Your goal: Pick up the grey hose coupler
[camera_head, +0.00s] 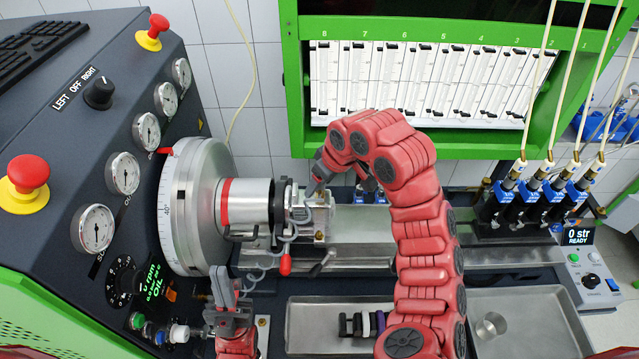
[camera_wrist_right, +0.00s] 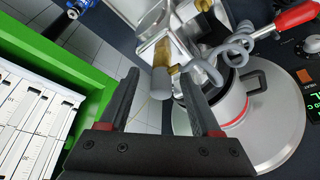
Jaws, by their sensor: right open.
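The grey hose coupler (camera_wrist_right: 162,80) shows in the right wrist view as a short grey cylinder below a brass fitting (camera_wrist_right: 162,52). It appears between and slightly beyond the fingertips of my right gripper (camera_wrist_right: 160,84), which is open with nothing held. In the head view my right gripper (camera_head: 318,176) reaches down beside the pump end at the centre, and the coupler is hard to make out there. A grey coiled hose (camera_wrist_right: 232,44) lies close by. My left gripper (camera_head: 228,287) is low at the left, below the large dial drum, and its jaws are unclear.
The drum (camera_head: 190,240) and red-handled lever (camera_head: 285,264) stand left of my right arm. A green-framed panel (camera_head: 290,80) rises behind. Blue-black injectors (camera_head: 530,200) stand at the right. Metal trays (camera_head: 305,345) lie in front, one holding dark and purple parts.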

